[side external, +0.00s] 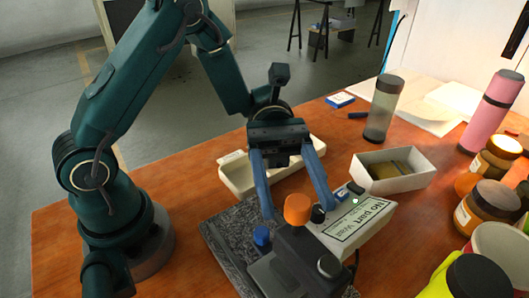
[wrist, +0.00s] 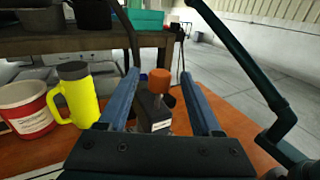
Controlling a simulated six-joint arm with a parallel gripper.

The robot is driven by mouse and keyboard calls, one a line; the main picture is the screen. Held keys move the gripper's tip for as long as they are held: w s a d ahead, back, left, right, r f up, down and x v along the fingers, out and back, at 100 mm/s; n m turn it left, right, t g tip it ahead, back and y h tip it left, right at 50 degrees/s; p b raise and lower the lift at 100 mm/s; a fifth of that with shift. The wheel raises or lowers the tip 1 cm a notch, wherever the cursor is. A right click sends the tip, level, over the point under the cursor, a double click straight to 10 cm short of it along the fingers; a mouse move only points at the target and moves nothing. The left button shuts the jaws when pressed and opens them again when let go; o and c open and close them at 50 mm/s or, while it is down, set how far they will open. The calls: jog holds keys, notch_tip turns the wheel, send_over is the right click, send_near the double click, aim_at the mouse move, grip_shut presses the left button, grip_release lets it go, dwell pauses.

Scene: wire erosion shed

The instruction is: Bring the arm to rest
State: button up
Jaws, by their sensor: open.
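My gripper (side external: 298,208) has two blue fingers, spread apart with nothing held between them. In the side view it hangs over the table, its fingers pointing down toward a dark device (side external: 297,262) with an orange knob (side external: 297,208). In the wrist view my gripper (wrist: 160,78) shows its fingers on either side of the orange knob (wrist: 160,81). I cannot tell whether the fingertips touch the device. My dark green arm is bent at the elbow and reaches out over the table.
A white sign box (side external: 362,222) and a dark stone slab (side external: 222,240) sit by the device. A cream tray (side external: 236,180), a white box (side external: 405,182), a grey bottle (side external: 381,108), a pink bottle (side external: 490,115) and jars (side external: 487,212) stand around. The table's (side external: 70,222) left front is clear.

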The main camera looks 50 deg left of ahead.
jog(key=shift+s+r+m+y, duration=0.2)
jog(key=shift+r+m, duration=0.2)
jog(key=shift+r, duration=0.25)
jog(key=shift+s+r+m+y, duration=0.2)
jog(key=shift+r+m, duration=0.2)
jog(key=shift+r, duration=0.2)
jog(key=s+a+f+m+t+y, duration=0.1)
jog(key=s+a+m+t+y, duration=0.3)
jog(key=s+m+y, duration=0.3)
jog(key=w+a+f+m+t+y, duration=0.3)
jog(key=a+t+y, duration=0.5)
jog(key=a, duration=0.3)
jog(key=shift+w+m+t, duration=0.5)
jog(key=shift+w+t, duration=0.35)
jog(key=shift+t, duration=0.05)
